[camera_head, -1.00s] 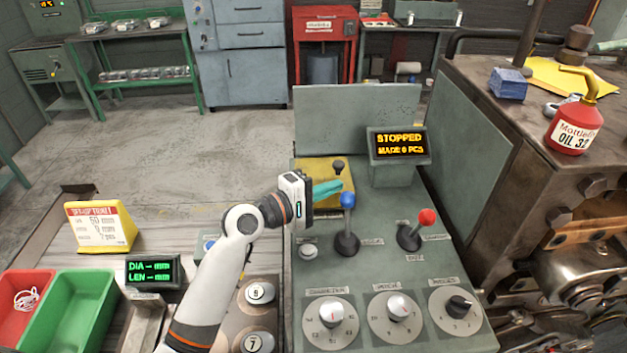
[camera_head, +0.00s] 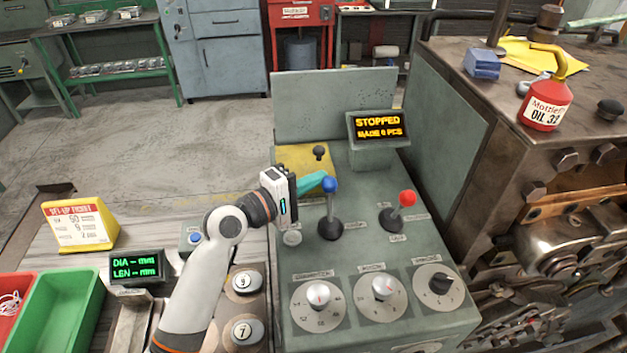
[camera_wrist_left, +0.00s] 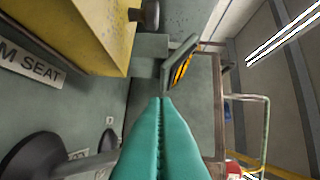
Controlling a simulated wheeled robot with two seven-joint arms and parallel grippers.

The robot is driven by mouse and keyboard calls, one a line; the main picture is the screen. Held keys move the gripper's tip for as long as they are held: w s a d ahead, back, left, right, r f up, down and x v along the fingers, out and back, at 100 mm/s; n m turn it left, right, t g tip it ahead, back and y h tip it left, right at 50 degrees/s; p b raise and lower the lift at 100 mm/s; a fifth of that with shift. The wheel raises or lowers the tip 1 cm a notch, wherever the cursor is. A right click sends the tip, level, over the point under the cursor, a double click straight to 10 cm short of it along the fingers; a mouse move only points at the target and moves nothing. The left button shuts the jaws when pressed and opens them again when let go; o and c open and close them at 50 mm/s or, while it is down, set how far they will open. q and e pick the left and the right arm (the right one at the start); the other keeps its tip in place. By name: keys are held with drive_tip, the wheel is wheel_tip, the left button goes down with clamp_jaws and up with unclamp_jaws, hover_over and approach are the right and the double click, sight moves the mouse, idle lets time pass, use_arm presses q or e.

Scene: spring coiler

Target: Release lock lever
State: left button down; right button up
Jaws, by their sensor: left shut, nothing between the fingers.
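The lever with the blue knob (camera_head: 329,185) stands upright on the grey-green console. A lever with a red knob (camera_head: 407,198) leans right beside it. Their labels are too small to read, so I cannot tell which is the lock lever. My left gripper (camera_head: 318,179) is shut and empty, its teal fingertips at the upper left of the blue knob; I cannot tell whether they touch it. In the left wrist view the closed fingers (camera_wrist_left: 164,105) hide the knob, while a black lever base (camera_wrist_left: 35,158) and grey rod show beside them. My right gripper is out of view.
A yellow block (camera_head: 300,156) with a black knob (camera_head: 319,152) sits behind the fingers. A display (camera_head: 379,127) reads STOPPED. Several dials (camera_head: 318,295) line the console's front. A dark machine bench (camera_head: 455,60) with a red oil can (camera_head: 546,103) stands at right.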

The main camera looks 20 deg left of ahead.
sight(324, 185)
use_arm(q)
drive_tip(key=shift+s, duration=0.15)
drive_tip(key=s+m+b, duration=0.1)
drive_tip(key=s+d+m+t+h+b, duration=0.1)
drive_tip(key=b, duration=0.1)
drive_tip(key=shift+r, duration=0.15)
drive_tip(key=shift+s+d+r+m+b, duration=0.1)
drive_tip(key=shift+s+m+b, duration=0.3)
drive_tip(key=shift+m, duration=0.2)
drive_tip(key=shift+s+d+r+m+t+h+b, duration=0.1)
drive_tip(key=shift+s+d+m+t+h+b, duration=0.2)
drive_tip(key=shift+s, duration=0.5)
drive_tip(key=shift+s+d+r+m+t+h+b, duration=0.1)
drive_tip(key=shift+s+d+m+h+b, duration=0.25)
drive_tip(key=shift+s, duration=0.45)
drive_tip(key=shift+d, duration=0.1)
drive_tip(key=shift+f, duration=0.15)
